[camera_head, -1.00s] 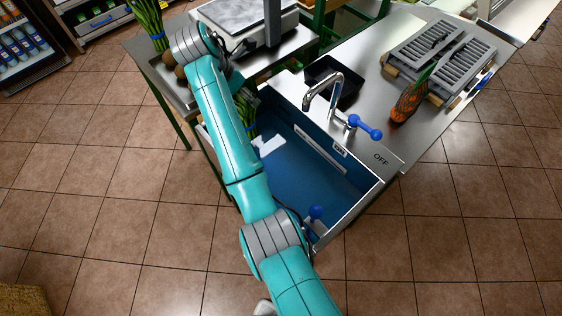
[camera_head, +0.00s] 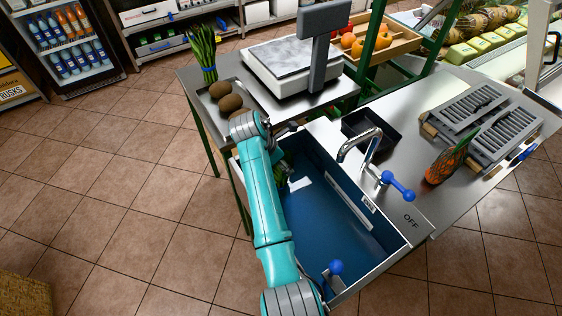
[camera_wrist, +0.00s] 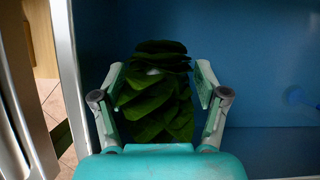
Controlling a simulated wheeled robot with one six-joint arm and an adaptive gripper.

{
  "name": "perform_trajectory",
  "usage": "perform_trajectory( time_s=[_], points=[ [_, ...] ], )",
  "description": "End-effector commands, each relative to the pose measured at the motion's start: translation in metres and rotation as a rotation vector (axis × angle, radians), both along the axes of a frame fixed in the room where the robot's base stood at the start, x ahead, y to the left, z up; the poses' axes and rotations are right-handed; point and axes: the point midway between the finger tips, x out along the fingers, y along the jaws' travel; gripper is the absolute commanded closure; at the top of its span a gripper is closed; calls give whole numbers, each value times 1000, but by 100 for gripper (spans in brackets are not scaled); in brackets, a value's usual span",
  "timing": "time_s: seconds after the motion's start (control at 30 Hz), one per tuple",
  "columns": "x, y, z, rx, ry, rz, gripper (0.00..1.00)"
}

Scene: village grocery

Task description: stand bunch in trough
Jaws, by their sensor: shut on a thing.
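A bunch of dark green leaves (camera_wrist: 155,95) sits between the two fingers of my gripper (camera_wrist: 160,88) in the wrist view, and the gripper is shut on it. The trough (camera_head: 335,229) is a blue-lined metal basin with a tap in the head view. The blue wall behind the bunch fills most of the wrist view. In the head view my arm hides the gripper and most of the bunch; a little green (camera_head: 284,170) shows at the trough's left end. I cannot tell whether the bunch touches the trough floor.
A tap (camera_head: 362,146) with a blue lever (camera_head: 398,186) stands over the trough's back edge. A second blue knob (camera_head: 335,267) is at the near end. A scale (camera_head: 290,65), kiwis (camera_head: 230,102) and a blue-banded green bunch (camera_head: 203,50) stand on the left counter.

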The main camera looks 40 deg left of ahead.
Motion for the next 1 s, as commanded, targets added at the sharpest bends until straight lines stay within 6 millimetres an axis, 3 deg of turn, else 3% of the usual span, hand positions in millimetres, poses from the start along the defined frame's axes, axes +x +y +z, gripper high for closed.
perform_trajectory(
  time_s=[0.33, 0.37, 0.43, 0.8, 1.0],
  points=[
    [1, 1, -2, 2, -2, 0, 97],
    [0, 0, -2, 1, -1, 0, 22],
    [0, 0, -2, 1, -1, 0, 5],
    [0, 0, -1, 2, -2, 0, 2],
    [-6, 4, 16, 3, -3, 1, 2]
  ],
)
